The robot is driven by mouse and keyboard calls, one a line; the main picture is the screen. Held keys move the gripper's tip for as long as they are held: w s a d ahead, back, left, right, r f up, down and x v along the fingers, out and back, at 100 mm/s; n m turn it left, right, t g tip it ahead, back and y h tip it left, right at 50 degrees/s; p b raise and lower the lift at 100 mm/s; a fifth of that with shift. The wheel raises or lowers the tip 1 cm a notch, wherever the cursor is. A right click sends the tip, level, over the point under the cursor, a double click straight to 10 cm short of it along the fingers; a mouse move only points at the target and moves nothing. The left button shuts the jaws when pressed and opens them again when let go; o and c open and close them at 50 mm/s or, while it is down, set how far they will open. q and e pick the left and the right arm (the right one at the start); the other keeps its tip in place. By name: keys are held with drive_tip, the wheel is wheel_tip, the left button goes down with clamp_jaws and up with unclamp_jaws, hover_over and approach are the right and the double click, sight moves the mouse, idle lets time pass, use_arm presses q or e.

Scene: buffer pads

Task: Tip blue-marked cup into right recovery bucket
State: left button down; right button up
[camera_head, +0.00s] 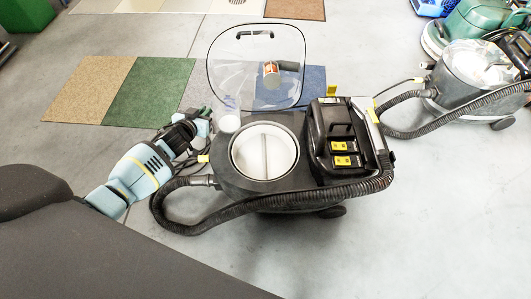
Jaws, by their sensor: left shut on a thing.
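The blue-marked cup (229,121) is a pale, see-through cup with a bluish mark near its upper part. It appears upright, at the left rear edge of the black machine. My left gripper (213,117) is shut on it from the left. The white round recovery bucket (263,150) is set in the machine top, to the right of and nearer than the cup. A divider (265,150) splits it into a left and a right half. The cup's contents cannot be made out. My right gripper is not in view.
A clear lid (225,72) stands raised behind the bucket, with a grey cylinder bearing an orange label (272,74) by it. A black unit (335,135) with yellow marks is right of the bucket. A ribbed hose (290,200) curves round the front. Another machine (470,80) stands far right.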

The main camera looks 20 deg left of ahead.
use_arm(q)
drive_tip(key=shift+w+a+f+b, duration=0.3)
drive_tip(key=shift+w+a+f, duration=0.05)
drive_tip(key=shift+w+f, duration=0.15)
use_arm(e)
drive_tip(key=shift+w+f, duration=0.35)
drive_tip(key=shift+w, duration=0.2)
use_arm(q)
drive_tip(key=shift+s, duration=0.1)
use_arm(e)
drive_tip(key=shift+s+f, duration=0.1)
